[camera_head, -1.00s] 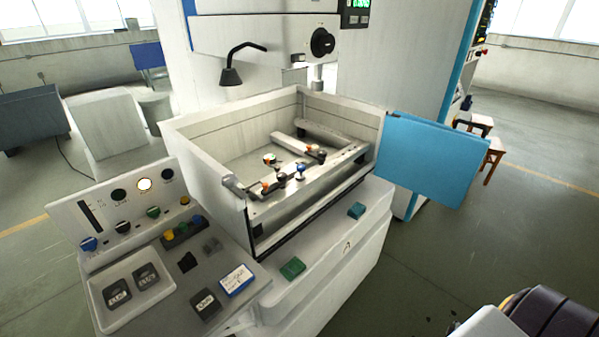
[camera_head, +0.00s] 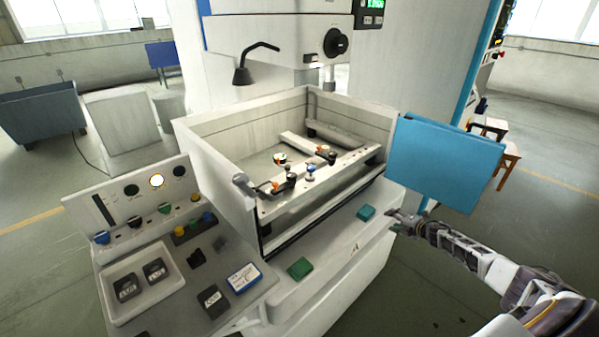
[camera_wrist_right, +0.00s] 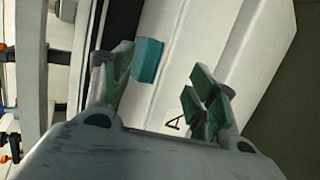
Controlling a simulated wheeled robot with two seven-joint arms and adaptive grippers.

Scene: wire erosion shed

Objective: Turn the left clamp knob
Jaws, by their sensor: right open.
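Small clamp knobs sit on the rail inside the open white tank in the head view. The left clamp knob, orange and black (camera_head: 276,188), is at the rail's left part; a black knob (camera_head: 291,178) is beside it. A blue knob (camera_head: 310,170) is near the middle, and another orange and black clamp (camera_head: 324,150) is farther back. My right gripper (camera_head: 396,215) is open and empty, outside the tank to the right of the knobs and well apart from them. Its two green-padded fingers are spread in the wrist view (camera_wrist_right: 163,92). My left gripper is out of view.
A teal block (camera_head: 366,213) and a green block (camera_head: 300,268) lie on the front ledge. A blue panel (camera_head: 450,160) stands right of the tank. A control panel (camera_head: 130,215) is at the left.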

